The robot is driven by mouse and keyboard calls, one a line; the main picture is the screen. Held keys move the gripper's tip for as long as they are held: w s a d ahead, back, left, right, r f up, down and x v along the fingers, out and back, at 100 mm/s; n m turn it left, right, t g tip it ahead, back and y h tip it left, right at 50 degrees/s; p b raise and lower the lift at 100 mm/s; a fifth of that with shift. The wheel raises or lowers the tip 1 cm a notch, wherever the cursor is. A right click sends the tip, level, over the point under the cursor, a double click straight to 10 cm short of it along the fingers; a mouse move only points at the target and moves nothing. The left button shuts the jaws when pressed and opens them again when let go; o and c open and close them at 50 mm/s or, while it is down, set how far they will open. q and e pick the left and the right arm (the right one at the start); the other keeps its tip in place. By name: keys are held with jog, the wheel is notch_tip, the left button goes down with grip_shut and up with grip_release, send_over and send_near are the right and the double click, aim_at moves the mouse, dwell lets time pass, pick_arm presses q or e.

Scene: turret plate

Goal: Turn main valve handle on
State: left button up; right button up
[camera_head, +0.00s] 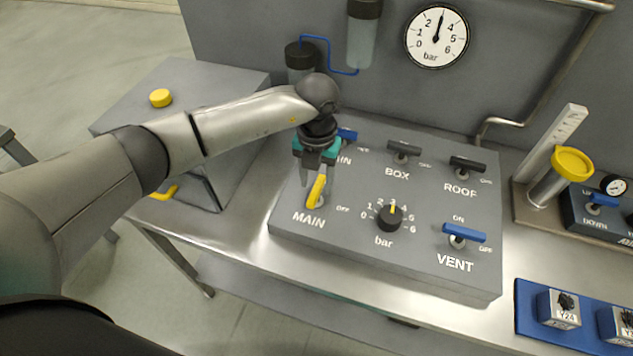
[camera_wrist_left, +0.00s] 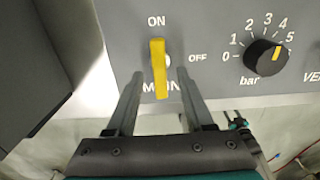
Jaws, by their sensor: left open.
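The yellow main valve handle (camera_head: 316,191) sits above the MAIN label at the left front of the grey control panel (camera_head: 345,240). In the left wrist view the handle (camera_wrist_left: 159,68) lines up with the ON mark above it, and OFF is to its right. My left gripper (camera_head: 319,182) is over the handle. Its two fingers (camera_wrist_left: 158,84) are open, one on each side of the lower part of the handle. A gap shows between fingers and handle in the wrist view. My right gripper is not in view.
The panel also bears a black bar knob (camera_head: 389,218), a blue VENT handle (camera_head: 464,233) and black BOX (camera_head: 404,148) and ROOF (camera_head: 467,164) handles. A blue handle (camera_head: 347,135) is partly hidden behind my left wrist. A grey box (camera_head: 215,100) stands left; a gauge (camera_head: 437,37) hangs behind.

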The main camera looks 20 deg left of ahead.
aim_at(317, 189)
pick_arm(q)
notch_tip(317, 189, up, 14)
jog(key=b, duration=0.1)
jog(key=shift+f, duration=0.1)
dwell(0.4)
